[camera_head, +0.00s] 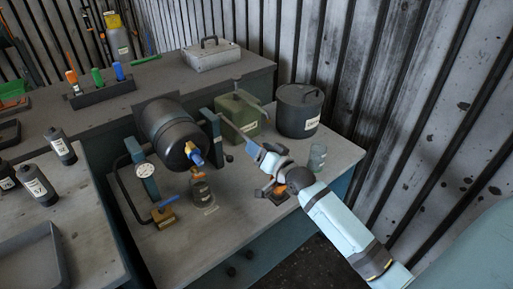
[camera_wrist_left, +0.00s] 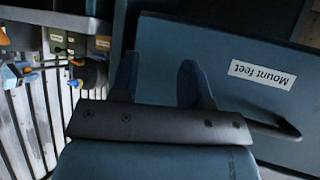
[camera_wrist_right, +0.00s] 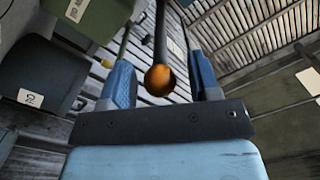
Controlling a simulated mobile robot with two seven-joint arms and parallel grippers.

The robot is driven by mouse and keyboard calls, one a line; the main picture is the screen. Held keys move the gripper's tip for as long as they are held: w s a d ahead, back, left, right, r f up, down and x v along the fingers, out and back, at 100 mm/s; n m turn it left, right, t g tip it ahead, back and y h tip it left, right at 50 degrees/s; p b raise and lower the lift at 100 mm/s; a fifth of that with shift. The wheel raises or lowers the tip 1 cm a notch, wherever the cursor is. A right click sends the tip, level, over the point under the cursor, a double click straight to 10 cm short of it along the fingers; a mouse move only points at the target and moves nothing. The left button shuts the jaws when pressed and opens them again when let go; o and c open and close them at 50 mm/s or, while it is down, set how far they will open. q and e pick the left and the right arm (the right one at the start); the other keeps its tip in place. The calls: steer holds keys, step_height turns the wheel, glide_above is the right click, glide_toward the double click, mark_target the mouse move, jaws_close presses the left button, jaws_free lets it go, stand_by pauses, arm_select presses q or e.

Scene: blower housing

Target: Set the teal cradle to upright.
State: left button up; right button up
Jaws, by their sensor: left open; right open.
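The teal cradle (camera_head: 215,137) stands on the right-hand bench and carries a dark drum (camera_head: 165,125) lying tilted between its posts. A dark lever (camera_head: 233,128) runs from the cradle's right side down toward my right gripper (camera_head: 256,168). In the right wrist view an orange ball knob (camera_wrist_right: 160,80) on a black rod is seen between the open fingers of my right gripper (camera_wrist_right: 165,88); I cannot tell whether they touch it. My left gripper (camera_wrist_left: 157,78) is open and empty, in front of a blue drawer front (camera_wrist_left: 225,65) labelled "Mount feet". It is outside the head view.
A green canister (camera_head: 238,115) and a dark lidded pot (camera_head: 298,110) stand behind the lever. A glass jar (camera_head: 318,157) is right of my right gripper. A gauge (camera_head: 145,169), small jar (camera_head: 201,193) and brass-coloured block (camera_head: 164,216) are at the bench front.

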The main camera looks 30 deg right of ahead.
steer(key=shift+w+a, duration=0.1)
steer(key=shift+w, duration=0.65)
